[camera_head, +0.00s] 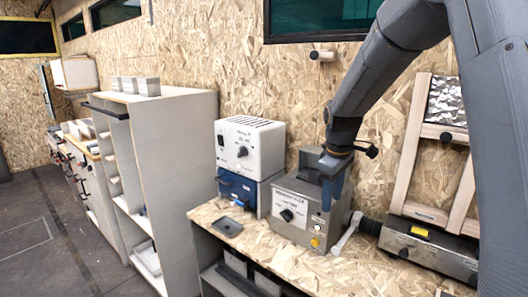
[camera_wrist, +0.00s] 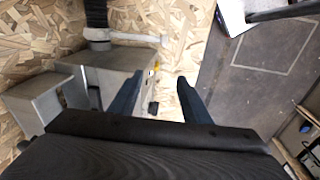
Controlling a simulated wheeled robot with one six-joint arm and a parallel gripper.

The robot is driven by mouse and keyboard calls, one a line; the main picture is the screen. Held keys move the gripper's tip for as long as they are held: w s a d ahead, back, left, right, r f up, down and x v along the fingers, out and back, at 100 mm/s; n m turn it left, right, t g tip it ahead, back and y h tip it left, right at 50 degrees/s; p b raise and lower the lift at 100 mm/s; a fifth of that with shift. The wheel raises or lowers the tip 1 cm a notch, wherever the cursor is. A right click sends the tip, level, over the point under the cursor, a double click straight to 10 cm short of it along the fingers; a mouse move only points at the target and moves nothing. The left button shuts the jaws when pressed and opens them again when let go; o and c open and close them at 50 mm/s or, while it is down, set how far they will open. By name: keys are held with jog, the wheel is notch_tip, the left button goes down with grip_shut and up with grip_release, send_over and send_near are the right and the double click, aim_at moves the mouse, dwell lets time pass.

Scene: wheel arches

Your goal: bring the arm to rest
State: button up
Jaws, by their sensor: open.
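My arm (camera_head: 372,72) reaches down from the upper right in the head view. My gripper (camera_head: 332,190) is over the front right of a metal box with a knob (camera_head: 293,213) on the wooden bench. In the wrist view my gripper (camera_wrist: 158,82) shows two blue fingers spread apart, with nothing between them. The metal box (camera_wrist: 115,62) lies behind and left of the fingers there. I cannot tell whether a finger touches it.
A white and blue device (camera_head: 248,150) stands left of the metal box. A small dark tray (camera_head: 229,226) lies on the bench (camera_head: 265,250). A grey machine (camera_head: 430,248) and a wooden frame (camera_head: 410,150) stand at right. A tall white cabinet (camera_head: 165,160) stands left; floor (camera_head: 40,230) is open beyond.

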jog(key=s+f+m, duration=0.2)
jog(key=s+m, duration=0.1)
jog(key=s, duration=0.5)
jog(key=s+f+m+b, duration=0.1)
jog(key=s+f+m, duration=0.2)
jog(key=s, duration=0.5)
jog(key=s+f+m, duration=0.3)
jog(key=s+m, duration=0.1)
jog(key=s, duration=0.4)
jog(key=shift+s+a+f+b, duration=0.2)
jog(key=shift+s+f+b, duration=0.05)
jog(key=shift+s+b, duration=0.1)
